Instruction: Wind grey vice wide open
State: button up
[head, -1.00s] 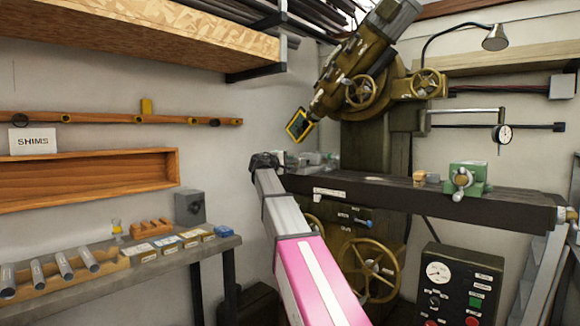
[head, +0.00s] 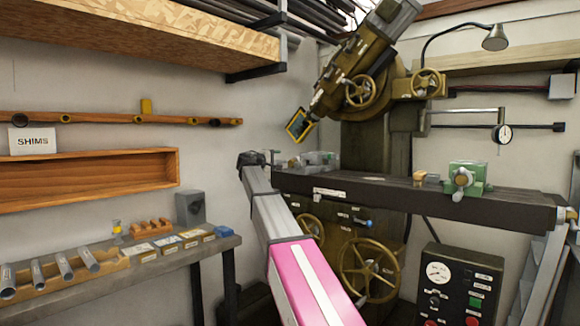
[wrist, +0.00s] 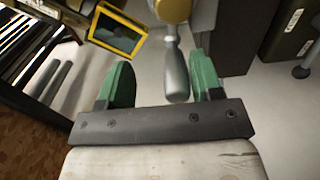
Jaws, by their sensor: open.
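The grey vice (head: 318,160) stands at the left end of the dark machine table (head: 400,191), small and partly lost among other grey shapes. My gripper (head: 274,158) is just left of it at the table's end. In the wrist view my gripper (wrist: 162,88) is open, its two green fingers wide apart. A grey tapered handle (wrist: 175,75) with a brass-coloured end above it shows between the fingers. I cannot tell whether it belongs to the vice, and no contact is visible.
A green vice (head: 467,180) sits at the table's right. A yellow-framed display (head: 299,126) hangs above the left end. Brass handwheels (head: 369,268) are below the table. A side bench (head: 150,262) holds tubes and boxes at left.

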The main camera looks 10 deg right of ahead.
jog(key=v, duration=0.7)
jog(key=shift+a, duration=0.15)
jog(key=shift+s, duration=0.15)
jog(key=s+d+f+m+g+y, duration=0.15)
jog(key=s+f, duration=0.35)
jog(key=f, duration=0.8)
jog(key=s+d+f+g+y, duration=0.25)
jog(key=s+f, duration=0.25)
jog(key=f, duration=0.8)
jog(key=s+d+f+m+g+y, duration=0.1)
jog(key=s+f+y, duration=0.25)
jog(key=f, duration=0.95)
jog(key=s+a+f+m+g+y, duration=0.1)
jog(key=s+f+m+g+y, duration=0.1)
jog(key=s+f, duration=0.9)
jog(key=s+a+f+m+g+y, duration=0.2)
jog(key=s+f+y, duration=0.3)
jog(key=s+f, duration=0.7)
jog(key=s+g, duration=0.1)
jog(key=s, duration=0.3)
jog(key=shift+m+g, duration=0.3)
jog(key=shift+m, duration=0.05)
